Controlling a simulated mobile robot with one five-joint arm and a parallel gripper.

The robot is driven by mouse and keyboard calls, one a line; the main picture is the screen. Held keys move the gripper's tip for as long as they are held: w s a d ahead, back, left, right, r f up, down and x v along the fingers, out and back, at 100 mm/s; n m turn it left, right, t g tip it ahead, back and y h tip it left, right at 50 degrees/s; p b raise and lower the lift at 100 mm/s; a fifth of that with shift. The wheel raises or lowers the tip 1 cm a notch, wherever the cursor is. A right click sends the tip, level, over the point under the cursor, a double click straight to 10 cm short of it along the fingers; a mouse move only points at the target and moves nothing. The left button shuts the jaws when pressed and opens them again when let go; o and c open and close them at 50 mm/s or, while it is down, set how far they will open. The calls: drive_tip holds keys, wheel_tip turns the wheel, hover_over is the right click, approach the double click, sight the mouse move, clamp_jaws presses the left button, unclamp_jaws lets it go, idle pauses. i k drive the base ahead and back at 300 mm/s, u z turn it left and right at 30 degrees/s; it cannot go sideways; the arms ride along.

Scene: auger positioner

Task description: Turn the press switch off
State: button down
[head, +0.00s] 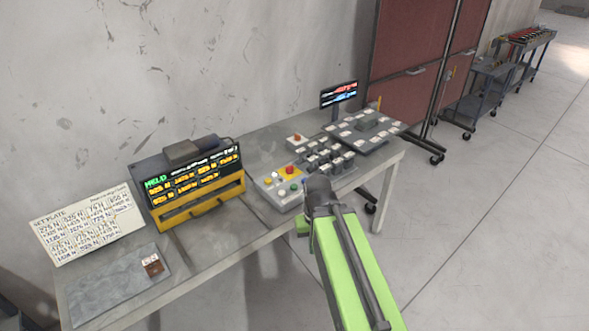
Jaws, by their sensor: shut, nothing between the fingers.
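A grey control box (267,191) on the bench carries a red button on a yellow base (290,170) and several small coloured knobs. Beside it, to the right, is a block of dark switches (332,160) with small white labels. A small box with an orange button (297,140) stands behind them. The labels are too small to read, so I cannot tell which one is the press switch. My gripper (318,186), at the end of my green arm, is shut and empty. In the picture it lies just in front of the switch block and covers part of its near edge; contact cannot be told.
A yellow and black display unit (198,190) reads "HELD". A set plate sign (90,224) and a grey slab (115,288) are at the left. A flat labelled panel (368,130) and small screen (338,94) stand at the right end.

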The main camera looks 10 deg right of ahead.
sight(289, 171)
drive_tip(key=i, duration=1.6)
drive_tip(key=z, duration=0.2)
drive_tip(key=k, duration=0.55)
drive_tip(key=u, duration=3)
drive_tip(key=k, duration=0.25)
drive_tip(key=z, duration=0.8)
drive_tip(key=i, duration=0.5)
